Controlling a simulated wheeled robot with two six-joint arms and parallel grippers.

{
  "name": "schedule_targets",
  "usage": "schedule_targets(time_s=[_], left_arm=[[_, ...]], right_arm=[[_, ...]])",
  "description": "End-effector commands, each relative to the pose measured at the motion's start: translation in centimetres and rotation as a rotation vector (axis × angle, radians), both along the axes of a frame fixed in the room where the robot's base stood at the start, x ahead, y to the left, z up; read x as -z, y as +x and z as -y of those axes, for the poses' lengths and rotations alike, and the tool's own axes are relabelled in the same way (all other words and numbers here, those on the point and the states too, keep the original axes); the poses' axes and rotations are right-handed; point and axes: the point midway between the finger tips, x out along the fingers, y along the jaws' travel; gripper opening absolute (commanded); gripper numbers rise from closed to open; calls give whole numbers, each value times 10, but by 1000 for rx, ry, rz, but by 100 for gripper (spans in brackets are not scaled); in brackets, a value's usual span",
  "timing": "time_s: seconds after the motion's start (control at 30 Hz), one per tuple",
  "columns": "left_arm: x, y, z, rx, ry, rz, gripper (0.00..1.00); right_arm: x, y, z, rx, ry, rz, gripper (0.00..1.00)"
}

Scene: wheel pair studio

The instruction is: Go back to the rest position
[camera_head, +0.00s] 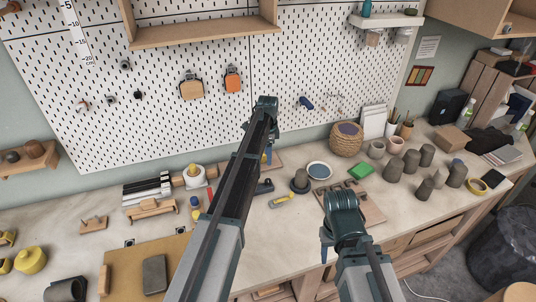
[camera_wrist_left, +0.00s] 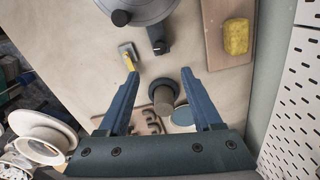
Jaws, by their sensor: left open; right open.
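My left arm reaches up and away across the bench in the head view, and its gripper is mostly hidden behind the arm link. In the left wrist view the left gripper (camera_wrist_left: 160,79) is open, its two blue fingers apart with nothing held between them. A grey cylinder on a dark round base (camera_wrist_left: 163,95) is on the bench below the fingers. My right arm enters from the bottom of the head view; its gripper (camera_head: 326,243) is partly hidden, points down near the front edge of the bench and holds nothing visible.
The bench (camera_head: 265,225) carries a yellow-handled tool (camera_head: 282,201), a blue dish (camera_head: 319,170), a wooden rack (camera_head: 365,207), a green block (camera_head: 361,171) and several dark grey cups (camera_head: 394,171) at right. A pegboard (camera_head: 170,130) stands behind. A yellow sponge (camera_wrist_left: 236,37) lies on a board.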

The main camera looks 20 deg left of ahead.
Motion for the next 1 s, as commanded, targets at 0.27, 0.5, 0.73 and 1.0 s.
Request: schedule_targets(time_s=[0.27,0.5,0.73,1.0], left_arm=[[0,0,0,0,0,0,66],[5,-13,10,-18,2,-2,66],[42,-125,87,-239,32,-12,66],[85,-286,154,-600,84,-1,66]], right_arm=[[0,0,0,0,0,0,50],[5,0,0,0,0,0,50],[42,0,0,-4,-1,0,50],[86,0,0,-10,-2,0,50]])
